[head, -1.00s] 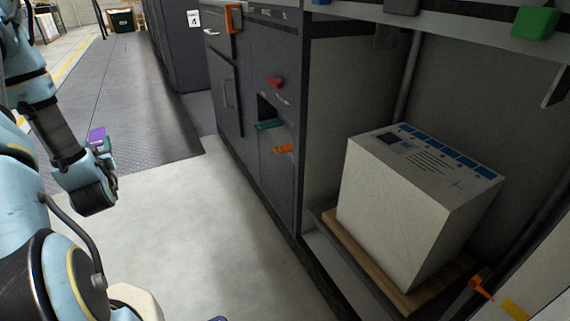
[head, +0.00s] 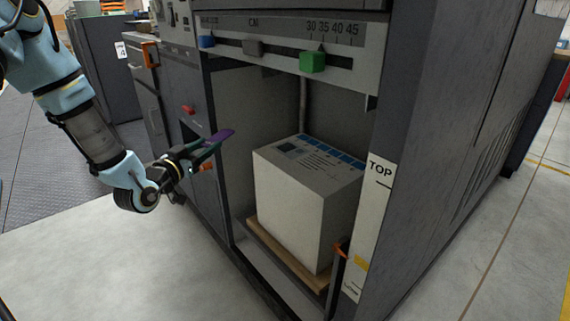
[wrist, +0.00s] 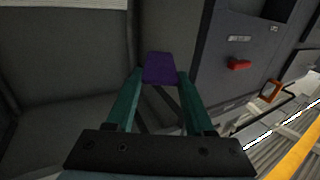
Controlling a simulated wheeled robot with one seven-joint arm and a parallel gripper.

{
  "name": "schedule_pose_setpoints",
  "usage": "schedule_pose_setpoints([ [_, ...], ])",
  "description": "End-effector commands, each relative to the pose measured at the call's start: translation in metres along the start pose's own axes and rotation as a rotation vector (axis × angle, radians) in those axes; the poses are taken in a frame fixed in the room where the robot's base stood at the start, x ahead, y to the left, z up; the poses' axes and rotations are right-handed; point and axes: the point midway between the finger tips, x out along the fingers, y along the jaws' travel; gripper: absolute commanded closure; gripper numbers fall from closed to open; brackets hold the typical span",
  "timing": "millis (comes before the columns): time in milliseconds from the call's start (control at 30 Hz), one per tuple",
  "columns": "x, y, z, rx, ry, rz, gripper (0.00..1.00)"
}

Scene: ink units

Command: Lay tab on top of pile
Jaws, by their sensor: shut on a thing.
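My gripper (head: 203,149) is shut on the purple tab (head: 221,135), which sticks out past the green fingertips. The tab also shows between the fingers in the wrist view (wrist: 160,68). In the head view the gripper is at the mouth of the machine's bay, to the left of the pile and at about the height of its top or a little above. The pile (head: 290,208) is a white block of sheets with a blue-edged printed top. It stands inside the bay on a wooden board (head: 316,278). The pile does not show clearly in the wrist view.
A rail above the bay carries a blue slider, a grey slider and a green slider (head: 312,61). A red handle (head: 188,110) and an orange one (head: 207,167) stick out left of the bay. An orange pointer (head: 341,250) is at the right post. The floor in front is clear.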

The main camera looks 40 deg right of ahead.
Motion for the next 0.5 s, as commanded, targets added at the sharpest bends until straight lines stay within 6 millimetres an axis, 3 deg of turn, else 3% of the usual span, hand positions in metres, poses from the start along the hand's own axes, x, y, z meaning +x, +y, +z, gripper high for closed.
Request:
schedule_pose_setpoints([
  [33, 0.01, 0.029, -0.01, 0.001, 0.002, 0.076, 0.98],
  [200, 0.028, 0.114, -0.028, 0.0, 0.001, 0.298, 0.98],
  [333, 0.032, 0.156, -0.036, 0.001, 0.002, 0.408, 0.98],
  [500, 0.032, 0.18, -0.033, -0.002, -0.001, 0.47, 0.98],
])
